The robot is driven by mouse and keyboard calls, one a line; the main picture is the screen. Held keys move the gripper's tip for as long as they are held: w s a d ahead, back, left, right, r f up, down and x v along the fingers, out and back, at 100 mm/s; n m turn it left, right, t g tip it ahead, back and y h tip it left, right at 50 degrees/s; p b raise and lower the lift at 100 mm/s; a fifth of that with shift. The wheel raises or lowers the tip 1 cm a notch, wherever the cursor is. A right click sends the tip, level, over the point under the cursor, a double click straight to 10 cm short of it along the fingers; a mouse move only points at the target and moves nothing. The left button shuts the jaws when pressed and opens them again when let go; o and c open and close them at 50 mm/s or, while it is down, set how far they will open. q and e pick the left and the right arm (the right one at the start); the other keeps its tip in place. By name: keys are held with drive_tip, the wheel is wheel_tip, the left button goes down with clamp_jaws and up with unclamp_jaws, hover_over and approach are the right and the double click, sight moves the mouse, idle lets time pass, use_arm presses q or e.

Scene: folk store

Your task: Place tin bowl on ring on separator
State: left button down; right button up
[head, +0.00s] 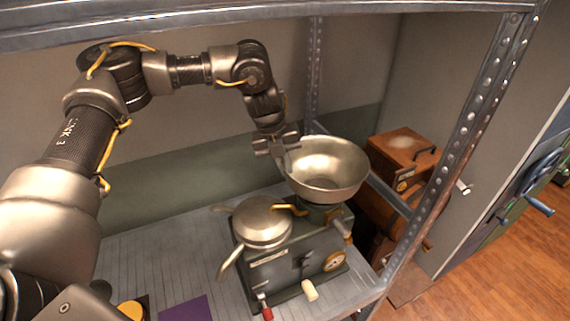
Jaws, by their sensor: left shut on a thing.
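The tin bowl (328,178) is wide, shiny and roughly upright, with its open top showing. My left gripper (284,153) is shut on the bowl's left rim, pointing down. The separator (295,268) is a dark green machine on the shelf, below the bowl. The bowl is over the separator's back right part. The ring is hidden by the bowl, and I cannot tell whether the bowl touches it. My right gripper is not in view.
A round metal lidded pan (262,222) sits on the separator's left part, beside the bowl. A metal shelf post (455,150) stands to the right. A wooden box (402,155) is behind it. The shelf surface (165,250) left of the separator is mostly clear.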

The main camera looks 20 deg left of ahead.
use_arm(q)
drive_tip(key=shift+w+f, duration=0.1)
drive_tip(key=shift+f, duration=0.35)
drive_tip(key=c, duration=1.5)
unclamp_jaws()
drive_tip(key=shift+f, duration=0.1)
drive_tip(key=shift+b, duration=0.3)
drive_tip(key=shift+r, duration=0.3)
drive_tip(key=shift+b+v, duration=1.35)
drive_tip(key=shift+v, duration=3.9)
drive_tip(key=shift+d+f, duration=0.15)
